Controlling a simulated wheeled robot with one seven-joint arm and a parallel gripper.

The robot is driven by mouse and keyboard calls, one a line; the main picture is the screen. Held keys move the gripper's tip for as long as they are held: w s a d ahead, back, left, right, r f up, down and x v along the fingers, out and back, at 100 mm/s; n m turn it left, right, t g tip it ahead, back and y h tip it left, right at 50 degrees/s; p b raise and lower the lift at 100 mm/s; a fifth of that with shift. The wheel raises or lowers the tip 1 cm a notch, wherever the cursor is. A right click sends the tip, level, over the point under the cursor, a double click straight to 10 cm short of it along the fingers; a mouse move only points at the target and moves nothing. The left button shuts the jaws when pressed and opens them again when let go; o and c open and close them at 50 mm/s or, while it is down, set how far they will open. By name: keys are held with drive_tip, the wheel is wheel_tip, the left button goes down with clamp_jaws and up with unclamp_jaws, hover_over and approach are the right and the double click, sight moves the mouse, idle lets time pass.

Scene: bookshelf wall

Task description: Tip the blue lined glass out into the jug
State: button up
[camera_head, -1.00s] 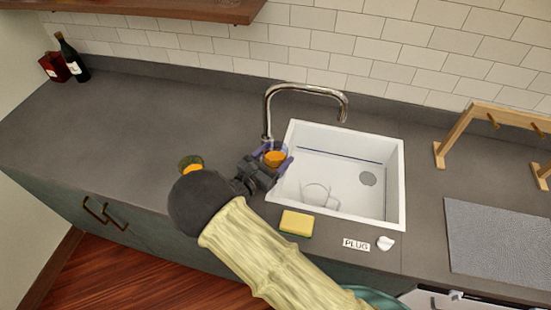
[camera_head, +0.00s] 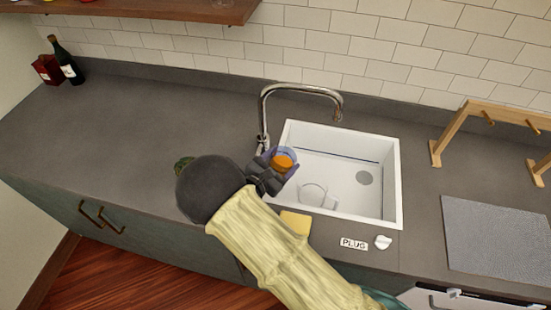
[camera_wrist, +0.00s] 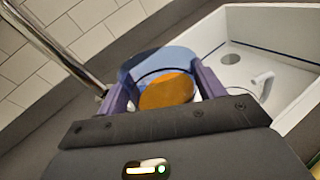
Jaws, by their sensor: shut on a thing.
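My gripper (camera_head: 279,166) is shut on the blue lined glass (camera_head: 284,154), which holds an orange liquid. The glass is over the left edge of the sink. In the wrist view the glass (camera_wrist: 163,62) sits between my two purple fingers, with the orange surface showing inside. The clear jug (camera_head: 312,193) stands in the sink, to the right of and below the glass in the head view. In the wrist view part of a clear handle, likely the jug's (camera_wrist: 263,82), shows right of my gripper; the rest is hidden.
The white sink (camera_head: 392,185) has a chrome tap (camera_head: 300,88) behind its left side. A greenish glass (camera_head: 183,162) stands left, mostly hidden by my arm. A yellow sponge (camera_head: 296,222), a PLUG label (camera_head: 354,244) and a white plug (camera_head: 383,242) lie in front. A wooden rack (camera_head: 448,135) stands right.

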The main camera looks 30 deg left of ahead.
drive_tip(key=shift+w+d+f+m+g, duration=0.15)
drive_tip(key=shift+d+f+m+g, duration=0.15)
drive_tip(key=shift+d, duration=0.2)
drive_tip(key=shift+w+d+f+m+g, duration=0.1)
drive_tip(key=shift+w+d+m+g, duration=0.1)
drive_tip(key=shift+d+m, duration=0.25)
drive_tip(key=f+m+b, duration=0.1)
drive_tip(key=d+f+g+y+b, duration=0.1)
drive_tip(key=d+f+m+b, duration=0.1)
drive_tip(key=b, duration=0.1)
drive_tip(key=shift+w+d+f+m+y, duration=0.25)
drive_tip(key=shift+w+m+y, duration=0.1)
drive_tip(key=shift+y, duration=0.05)
drive_tip(key=shift+d+f+g+b, duration=0.1)
drive_tip(key=shift+f+g+b, duration=0.15)
drive_tip(key=shift+b, duration=0.2)
drive_tip(key=shift+w+d+f+m+g+y+b, duration=0.15)
drive_tip(key=shift+f+m+g+y+b, duration=0.35)
drive_tip(key=shift+b, duration=0.65)
drive_tip(key=shift+d+m+b, duration=0.15)
drive_tip(key=shift+m+b, duration=0.15)
drive_tip(key=shift+b, duration=0.4)
drive_tip(key=shift+w+d, duration=0.1)
drive_tip(key=shift+d, duration=0.05)
